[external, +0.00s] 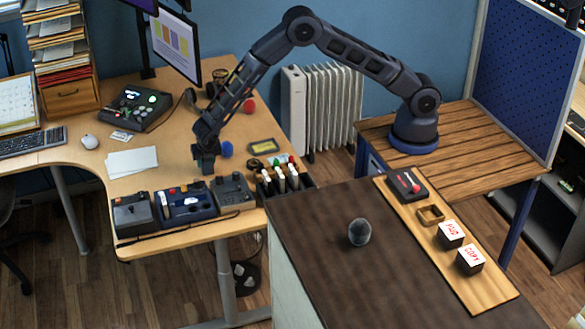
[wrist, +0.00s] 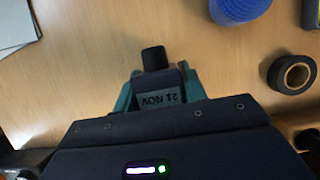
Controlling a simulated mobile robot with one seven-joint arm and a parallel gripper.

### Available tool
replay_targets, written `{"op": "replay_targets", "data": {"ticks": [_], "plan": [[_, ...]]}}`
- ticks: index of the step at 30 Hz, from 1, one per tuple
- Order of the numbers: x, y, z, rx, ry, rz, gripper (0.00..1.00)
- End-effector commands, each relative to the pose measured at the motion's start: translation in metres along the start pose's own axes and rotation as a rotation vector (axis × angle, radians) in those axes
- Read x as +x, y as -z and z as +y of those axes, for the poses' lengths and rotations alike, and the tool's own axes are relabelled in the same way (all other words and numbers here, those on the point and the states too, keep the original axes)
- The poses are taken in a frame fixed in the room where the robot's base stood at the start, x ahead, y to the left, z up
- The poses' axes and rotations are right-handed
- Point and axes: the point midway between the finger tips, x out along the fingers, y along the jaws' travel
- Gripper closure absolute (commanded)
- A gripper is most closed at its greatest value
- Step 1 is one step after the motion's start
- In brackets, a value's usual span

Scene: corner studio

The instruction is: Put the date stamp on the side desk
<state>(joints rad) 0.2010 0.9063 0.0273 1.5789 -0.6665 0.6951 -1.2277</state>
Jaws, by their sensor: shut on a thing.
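My gripper (external: 207,166) is low over the light wooden desk (external: 178,128), behind the row of small devices near its front edge. In the wrist view my gripper (wrist: 158,86) has its teal fingers shut on the date stamp (wrist: 158,97), a dark block with a grey label reading "21 NOV" upside down and a black knob. Whether the stamp touches the desk I cannot tell. In the external view the stamp is hard to make out at the gripper's tip.
A blue ball (external: 227,149) and a tape roll (wrist: 292,74) lie near my gripper. White paper (external: 132,162) lies to the left. A pen holder (external: 285,184) stands to the right. The dark counter (external: 330,255) bears a board (external: 488,281) with PAID and COPY stamps.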

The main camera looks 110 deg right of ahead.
Motion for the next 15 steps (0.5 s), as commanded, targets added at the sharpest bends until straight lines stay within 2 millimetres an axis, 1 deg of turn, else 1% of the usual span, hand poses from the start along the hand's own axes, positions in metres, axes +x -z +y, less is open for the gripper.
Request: {"op": "replay_targets", "data": {"ticks": [1,3,4,12,15], "plan": [[0.0007,0.0003,0.0,0.0,0.0,0.0,0.54],[0.0005,0.0002,0.0,0.0,0.0,0.0,0.41],[0.0004,0.0002,0.0,0.0,0.0,0.0,0.37],[-0.0001,0.0,0.0,0.0,0.0,0.0,0.37],[-0.0043,-0.0011,0.0002,0.0,-0.001,0.0,0.37]]}}
